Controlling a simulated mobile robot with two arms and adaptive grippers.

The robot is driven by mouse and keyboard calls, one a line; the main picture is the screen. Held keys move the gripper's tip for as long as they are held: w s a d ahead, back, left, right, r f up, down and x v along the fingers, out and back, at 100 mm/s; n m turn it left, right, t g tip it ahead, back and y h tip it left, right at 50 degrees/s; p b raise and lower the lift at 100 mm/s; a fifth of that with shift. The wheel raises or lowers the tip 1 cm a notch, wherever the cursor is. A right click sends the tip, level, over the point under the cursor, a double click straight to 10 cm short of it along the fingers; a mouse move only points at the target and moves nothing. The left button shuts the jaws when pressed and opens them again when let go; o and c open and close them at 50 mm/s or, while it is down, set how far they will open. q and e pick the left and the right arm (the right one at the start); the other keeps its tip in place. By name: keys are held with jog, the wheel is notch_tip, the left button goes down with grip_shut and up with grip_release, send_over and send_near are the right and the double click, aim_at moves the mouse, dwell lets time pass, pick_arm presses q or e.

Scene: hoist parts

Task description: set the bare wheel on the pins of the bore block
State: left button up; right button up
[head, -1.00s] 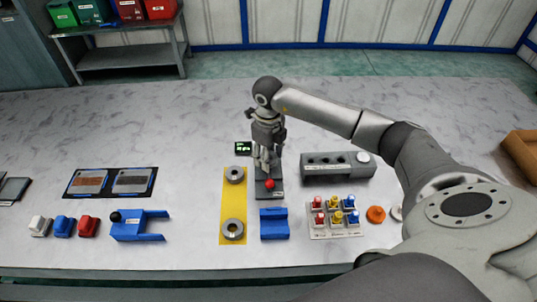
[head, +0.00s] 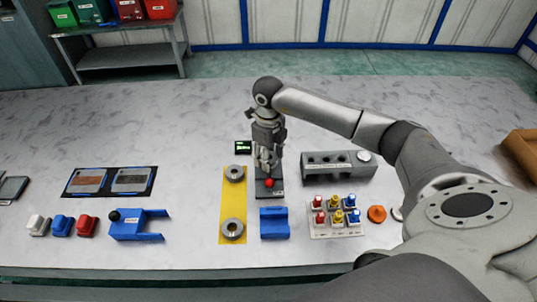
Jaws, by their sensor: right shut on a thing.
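My right gripper (head: 268,170) points down over a dark grey base plate (head: 270,195) and is shut at the red knob (head: 269,183) on it. The fingers hide part of the knob. Two grey metal rings lie on a yellow strip to the left, an upper ring (head: 235,174) and a lower ring (head: 232,229); I cannot tell which, if either, is the bare wheel. A grey block with dark round bores (head: 338,175) stands right of the gripper, with a white disc (head: 364,157) at its right end. Pins are too small to make out. My left gripper is out of view.
A blue block (head: 274,224) stands in front of the base plate. A tray of coloured knobs (head: 336,233), an orange disc (head: 376,214) and a small display (head: 243,147) are nearby. A blue fork-shaped part (head: 137,227) lies left. The table behind the gripper is clear.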

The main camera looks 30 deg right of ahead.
jog(key=shift+f+b, duration=0.85)
jog(key=shift+f, duration=0.2)
dwell(0.8)
jog(key=o, duration=1.3)
jog(key=shift+o, duration=0.2)
jog(key=shift+r, duration=0.1)
jog(key=shift+r+p, duration=2.3)
jog(key=shift+r, duration=1.15)
